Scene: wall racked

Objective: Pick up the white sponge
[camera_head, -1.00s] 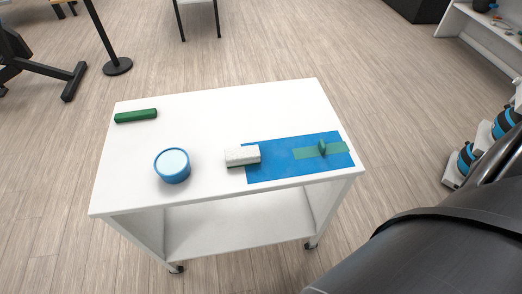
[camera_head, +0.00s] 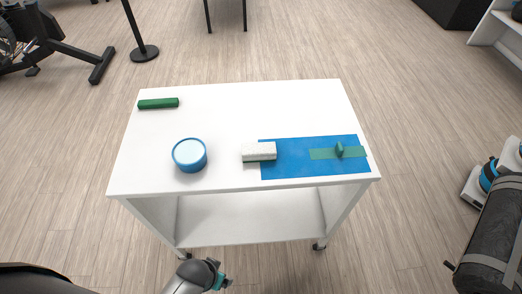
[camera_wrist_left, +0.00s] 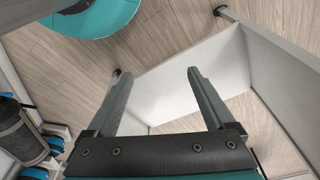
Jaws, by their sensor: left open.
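The white sponge (camera_head: 259,150) is a pale block with a thin green underside. It lies on the white cart's top, partly over the left edge of a flat blue sheet (camera_head: 285,170). My left gripper shows in the left wrist view (camera_wrist_left: 158,75), its two fingers spread apart with nothing between them. In the head view, part of my left arm's end shows at the bottom, in front of the cart and below its top, well apart from the sponge. The sponge is not in the left wrist view. My right gripper is in neither view.
The white cart (camera_head: 240,100) has a lower shelf (camera_head: 245,215). A blue round container (camera_head: 189,155) stands left of the sponge. A green bar (camera_head: 158,103) lies at the back left. A green strip with a small upright piece (camera_head: 339,150) is on the sheet. The back right top is clear.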

